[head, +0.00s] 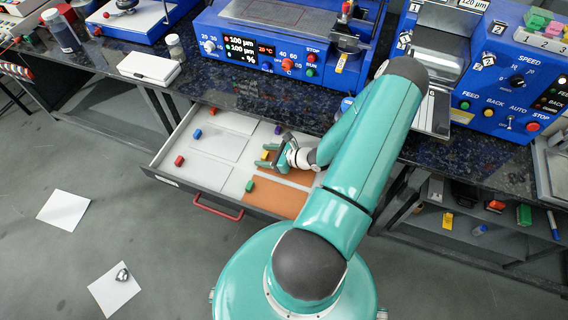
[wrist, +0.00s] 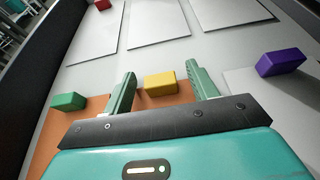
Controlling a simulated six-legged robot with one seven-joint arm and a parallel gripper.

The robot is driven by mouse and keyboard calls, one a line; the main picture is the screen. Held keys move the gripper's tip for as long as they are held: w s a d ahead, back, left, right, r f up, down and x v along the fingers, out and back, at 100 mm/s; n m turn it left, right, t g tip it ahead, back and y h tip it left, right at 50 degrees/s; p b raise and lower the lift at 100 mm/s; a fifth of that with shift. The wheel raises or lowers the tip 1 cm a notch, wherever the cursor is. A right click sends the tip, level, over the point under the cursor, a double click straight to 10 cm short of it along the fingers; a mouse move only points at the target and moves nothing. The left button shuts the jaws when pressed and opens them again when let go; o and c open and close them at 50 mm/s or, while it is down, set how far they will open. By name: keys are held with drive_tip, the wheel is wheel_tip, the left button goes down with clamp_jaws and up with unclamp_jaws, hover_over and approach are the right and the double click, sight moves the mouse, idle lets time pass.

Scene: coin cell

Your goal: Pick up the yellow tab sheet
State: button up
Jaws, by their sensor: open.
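The yellow tab (head: 265,155) is a small block on the edge of a copper-orange sheet lying in the open drawer. In the wrist view the yellow tab (wrist: 160,84) sits between the two green fingers, with a gap on each side. My gripper (wrist: 160,72) is open and empty, low over the sheet. In the head view my gripper (head: 270,151) is inside the drawer, partly covered by my arm.
The drawer (head: 152,163) also holds pale sheets (head: 210,143) with coloured tabs, and an orange sheet (head: 275,197) with a green tab (head: 250,186). A purple tab (wrist: 281,62) lies right of my fingers. The counter (head: 245,97) with blue machines overhangs the drawer's back.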

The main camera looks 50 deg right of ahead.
drive_tip(key=c, duration=1.1)
drive_tip(key=shift+o, duration=0.2)
drive_tip(key=shift+r, duration=0.4)
drive_tip(key=r, duration=0.3)
drive_tip(key=shift+w+a, duration=0.1)
drive_tip(key=shift+a, duration=0.2)
drive_tip(key=w+a+r, duration=0.3)
drive_tip(key=a+r, duration=0.6)
drive_tip(key=a, duration=0.4)
